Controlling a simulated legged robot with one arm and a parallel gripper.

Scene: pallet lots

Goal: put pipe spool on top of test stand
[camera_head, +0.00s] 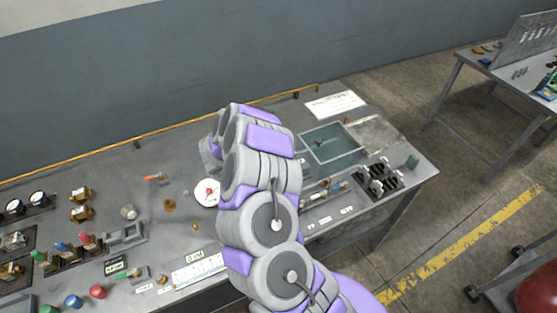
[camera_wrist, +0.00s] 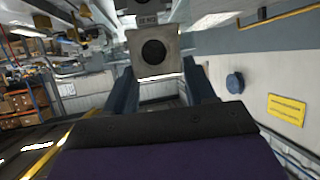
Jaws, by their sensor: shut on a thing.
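My gripper (camera_wrist: 160,82) shows in the wrist view as two dark blue-grey fingers. Between their tips is a light grey, square-faced piece with a round black opening, which looks like the pipe spool (camera_wrist: 135,42). My gripper is shut on it. The wrist points away from the bench, with the room's walls and ceiling behind the piece. In the head view, my purple and grey arm reaches over the workbench and hides most of the gripper and the held piece. I cannot tell for certain which thing on the bench is the test stand.
The grey workbench (camera_head: 60,200) carries several fittings and coloured knobs on the left. A teal tray (camera_head: 332,145) and a black rack with pale fittings (camera_head: 380,178) stand at the right. A white plate (camera_head: 207,192) lies by my arm. Another table (camera_head: 500,63) stands far right.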

